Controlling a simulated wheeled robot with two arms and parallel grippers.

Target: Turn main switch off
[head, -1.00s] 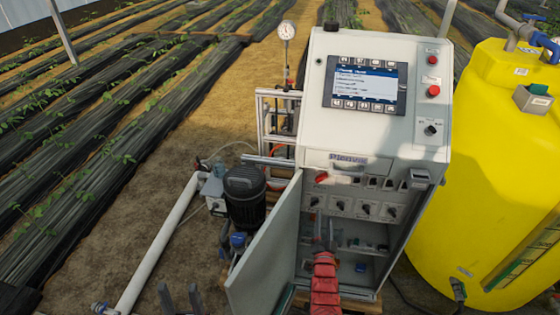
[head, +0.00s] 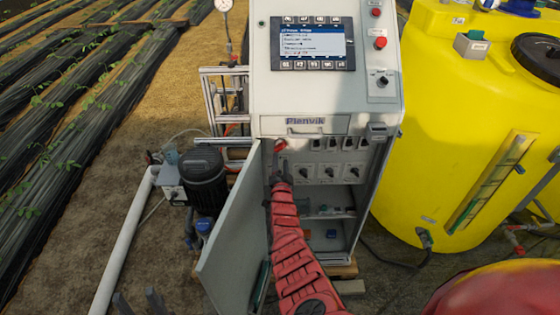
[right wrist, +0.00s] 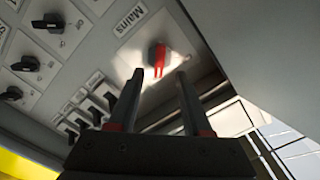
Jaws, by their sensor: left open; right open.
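The main switch (head: 281,146) is a small red rotary knob at the upper left of the cabinet's switch panel, above the open door's hinge side. In the right wrist view the red knob (right wrist: 158,60) sits on a light plate beside a "Mains" label (right wrist: 130,19). My right gripper (head: 279,172) is raised just below the knob. Its open fingers (right wrist: 158,80) point at the panel, with the knob showing between and beyond their tips; contact cannot be made out. My left gripper (head: 138,303) is open and empty at the lower left, away from the cabinet.
The cabinet door (head: 234,225) stands open left of my right arm. Other black knobs (head: 327,172) line the panel to the right. A black pump motor (head: 204,180) stands left of the cabinet, and a yellow tank (head: 440,130) stands close on its right.

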